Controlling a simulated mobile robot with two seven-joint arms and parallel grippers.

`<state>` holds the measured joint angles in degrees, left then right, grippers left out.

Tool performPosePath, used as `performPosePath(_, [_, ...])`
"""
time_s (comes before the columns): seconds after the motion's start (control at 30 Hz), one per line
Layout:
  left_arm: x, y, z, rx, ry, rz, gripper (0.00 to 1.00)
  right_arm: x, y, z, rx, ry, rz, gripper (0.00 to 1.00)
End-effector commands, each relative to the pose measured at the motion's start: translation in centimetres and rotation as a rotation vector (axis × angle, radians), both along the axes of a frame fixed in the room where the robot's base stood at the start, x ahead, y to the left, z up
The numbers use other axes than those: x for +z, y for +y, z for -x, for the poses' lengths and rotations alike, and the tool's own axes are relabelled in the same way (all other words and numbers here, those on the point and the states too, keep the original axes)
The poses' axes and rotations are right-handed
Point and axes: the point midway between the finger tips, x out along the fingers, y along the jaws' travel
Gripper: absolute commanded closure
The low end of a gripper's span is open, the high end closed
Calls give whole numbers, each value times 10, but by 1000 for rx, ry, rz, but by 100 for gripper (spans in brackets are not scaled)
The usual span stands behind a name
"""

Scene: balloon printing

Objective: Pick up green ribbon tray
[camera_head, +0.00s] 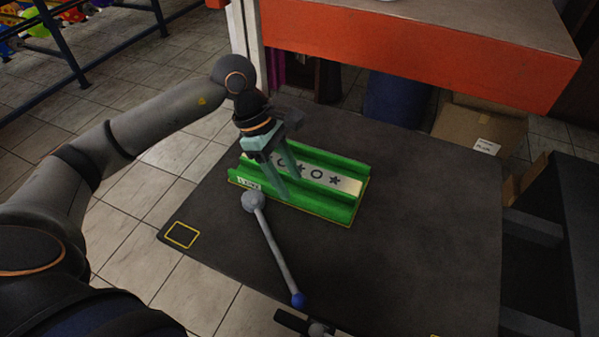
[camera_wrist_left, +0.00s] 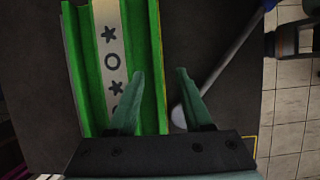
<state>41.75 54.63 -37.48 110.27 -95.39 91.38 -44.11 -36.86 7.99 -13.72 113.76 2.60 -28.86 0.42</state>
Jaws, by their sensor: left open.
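The green ribbon tray (camera_head: 345,213) lies on the dark tabletop, a long channel with raised side walls. A pale strip (camera_head: 318,176) with dark star and ring marks lies along its middle. In the left wrist view the tray (camera_wrist_left: 152,40) runs up the left half. My left gripper (camera_head: 289,184) is open over the tray's near side. In the left wrist view its two fingertips (camera_wrist_left: 160,73) stand apart on either side of the tray's near wall. Whether they touch the wall I cannot tell.
A grey lever (camera_head: 270,235) with a ball at one end and a blue tip lies close in front of the tray, beside one finger. The dark table (camera_head: 430,240) is clear to the right. An orange-sided table (camera_head: 420,62) and a cardboard box (camera_head: 485,130) stand behind.

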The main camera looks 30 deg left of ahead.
Motion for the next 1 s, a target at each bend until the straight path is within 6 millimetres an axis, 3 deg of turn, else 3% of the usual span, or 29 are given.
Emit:
performPosePath(0.2, [-31,-10,-4,-2,5,0,50,3,0,-3,0,-10,0,50])
performPosePath(0.53, [-36,-12,-5,0,1,0,51,3,0,-3,0,-11,-1,50])
performPosePath(0.9, [-36,-12,-5,0,1,0,93,3,0,-3,-1,-10,0,50])
performPosePath(1.0, [-36,-12,-5,0,1,0,100,3,0,-3,-1,-9,0,50])
